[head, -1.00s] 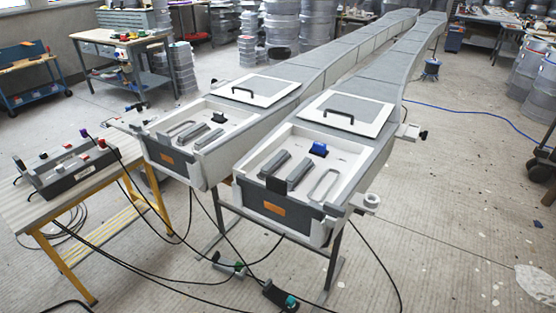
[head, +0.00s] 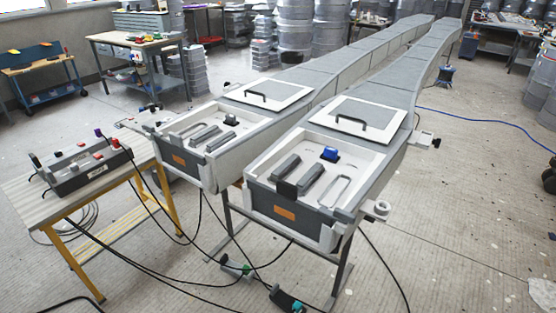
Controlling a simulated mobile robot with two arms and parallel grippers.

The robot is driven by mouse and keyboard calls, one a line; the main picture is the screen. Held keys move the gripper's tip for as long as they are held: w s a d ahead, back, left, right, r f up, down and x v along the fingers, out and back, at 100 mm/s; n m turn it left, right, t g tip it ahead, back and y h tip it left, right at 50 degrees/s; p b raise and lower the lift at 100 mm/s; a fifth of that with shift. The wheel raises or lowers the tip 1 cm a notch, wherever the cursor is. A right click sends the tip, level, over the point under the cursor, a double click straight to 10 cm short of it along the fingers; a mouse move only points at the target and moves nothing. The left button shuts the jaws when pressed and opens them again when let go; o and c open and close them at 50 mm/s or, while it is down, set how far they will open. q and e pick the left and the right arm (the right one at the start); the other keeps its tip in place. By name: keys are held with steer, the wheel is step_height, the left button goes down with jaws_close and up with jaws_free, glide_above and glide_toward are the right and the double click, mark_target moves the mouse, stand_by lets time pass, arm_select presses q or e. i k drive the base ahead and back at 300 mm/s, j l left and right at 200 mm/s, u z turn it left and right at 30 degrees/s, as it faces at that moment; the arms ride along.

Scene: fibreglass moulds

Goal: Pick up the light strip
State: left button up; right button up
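No light strip can be made out for certain in the head view. Two long pale moulds run side by side from the middle to the back: a left mould (head: 194,168) and a right mould (head: 326,231). Each has an open front tray holding grey bars; those in the right tray (head: 312,176) lie near a blue-topped block (head: 330,154). Similar grey bars (head: 205,135) lie in the left tray. I cannot tell whether any of these is the light strip. Neither of my grippers is in view.
A yellow-legged table (head: 32,206) with a grey control box (head: 82,168) stands at the left. Black cables (head: 150,270) trail over the floor below the moulds. A blue cable (head: 490,122) crosses the floor at right. The floor at lower right (head: 460,230) is mostly clear.

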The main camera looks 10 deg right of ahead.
mark_target(221, 141)
steer(key=i+u, duration=0.35)
steer(key=i, duration=0.25)
steer(key=i+u, duration=0.35)
steer(key=i, duration=0.25)
